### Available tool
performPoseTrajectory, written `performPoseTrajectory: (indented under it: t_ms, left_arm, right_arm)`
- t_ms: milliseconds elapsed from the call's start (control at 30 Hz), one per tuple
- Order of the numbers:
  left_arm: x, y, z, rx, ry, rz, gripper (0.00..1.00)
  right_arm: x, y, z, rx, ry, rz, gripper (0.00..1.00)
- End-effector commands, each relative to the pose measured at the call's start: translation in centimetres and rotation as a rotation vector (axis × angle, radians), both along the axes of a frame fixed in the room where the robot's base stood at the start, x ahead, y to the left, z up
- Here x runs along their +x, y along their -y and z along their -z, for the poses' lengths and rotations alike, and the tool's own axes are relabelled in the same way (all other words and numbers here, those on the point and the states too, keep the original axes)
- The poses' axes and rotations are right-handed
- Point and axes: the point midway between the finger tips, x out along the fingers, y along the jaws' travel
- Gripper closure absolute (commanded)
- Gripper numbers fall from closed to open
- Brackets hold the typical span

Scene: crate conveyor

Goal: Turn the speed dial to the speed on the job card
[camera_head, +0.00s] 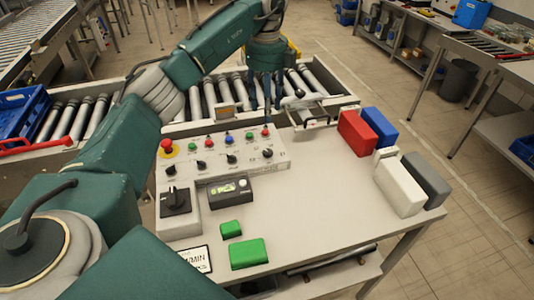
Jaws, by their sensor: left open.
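A sloped control panel (222,151) stands on the table, with coloured buttons and a row of small black knobs, one of them at its right end (267,154). A larger black rotary switch (175,200) sits on a grey box in front of the panel's left side. I cannot tell which is the speed dial; the markings are too small. A white card with black print (196,259) lies at the table's front left, partly cut off by my arm; its text is not fully legible. My left gripper (265,95) is open, pointing down beyond the panel, above the conveyor rollers. My right gripper is not in view.
A small black display unit (230,190) and green blocks (248,254) lie near the card. Red (356,134), blue (380,127), white (401,187) and grey blocks stand at the table's right. The table's middle is clear. A red emergency button (167,146) sits at the panel's left.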

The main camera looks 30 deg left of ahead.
Motion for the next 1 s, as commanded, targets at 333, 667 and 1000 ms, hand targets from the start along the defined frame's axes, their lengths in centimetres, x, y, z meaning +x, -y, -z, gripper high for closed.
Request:
performPoseTrajectory:
  t_ms: [333, 667, 1000]
  left_arm:
    - [0.0, 0.0, 5.3, 0.0, 0.0, 0.001, 0.55]
    - [-0.1, 0.0, 9.3, 0.0, -0.006, 0.0, 0.55]
    - [0.0, 0.0, 14.8, 0.0, -0.003, 0.0, 0.55]
  right_arm:
    - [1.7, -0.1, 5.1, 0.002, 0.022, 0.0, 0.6]
    - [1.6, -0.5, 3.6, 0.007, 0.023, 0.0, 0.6]
    - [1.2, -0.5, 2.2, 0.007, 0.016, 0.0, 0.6]
